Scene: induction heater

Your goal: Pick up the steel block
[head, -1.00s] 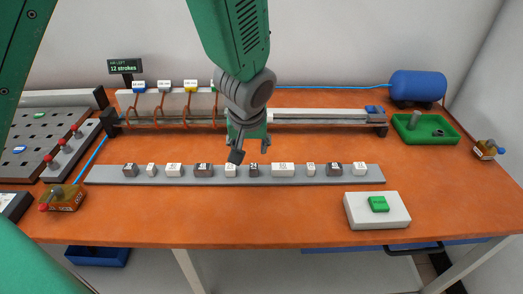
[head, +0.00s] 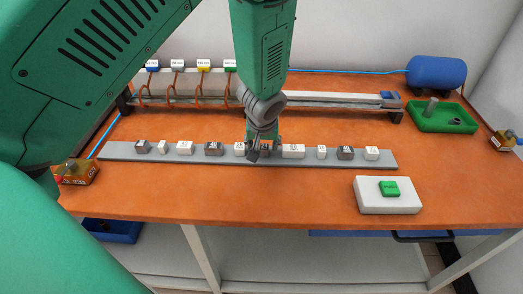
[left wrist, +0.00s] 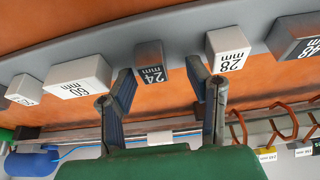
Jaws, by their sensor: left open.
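Several dark grey and white labelled blocks stand in a row on a grey strip (head: 120,153). A dark metallic block marked 24 mm (left wrist: 151,62) shows in the left wrist view. My left gripper (head: 262,153) points down over the row and hides much of that block in the head view. In the left wrist view, its open fingers (left wrist: 160,78) stand on either side of this block, with gaps visible on both sides. Other dark blocks include one to the left (head: 214,149) and one to the right (head: 346,153). My right gripper is not in view.
White blocks marked 60 mm (left wrist: 78,77) and 28 mm (left wrist: 228,48) flank the dark one closely. A white box with a green top (head: 388,205) stands at front right. A green tray (head: 440,122) and blue tank (head: 436,72) are at back right. The front middle table is clear.

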